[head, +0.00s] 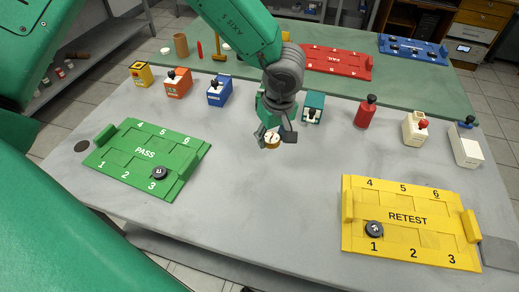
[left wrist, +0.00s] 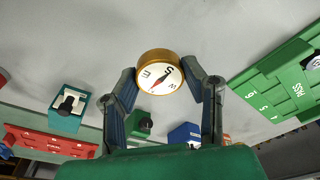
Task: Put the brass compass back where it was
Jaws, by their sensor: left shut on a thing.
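The brass compass (head: 271,142) is a small round brass case with a white dial and a red needle. It is over the middle of the grey table (head: 290,210), and I cannot tell whether it touches the table. My left gripper (head: 276,132) is shut on it from above. In the left wrist view the compass (left wrist: 159,74) sits between the two fingertips of my left gripper (left wrist: 165,78), its dial facing the camera. My right gripper is not in view.
The green PASS board (head: 145,165) lies left and the yellow RETEST board (head: 410,235) right, each bearing a dark round piece. Several coloured switch boxes, including a teal one (head: 313,105), and a red piece (head: 365,113) line the back. The table's middle front is clear.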

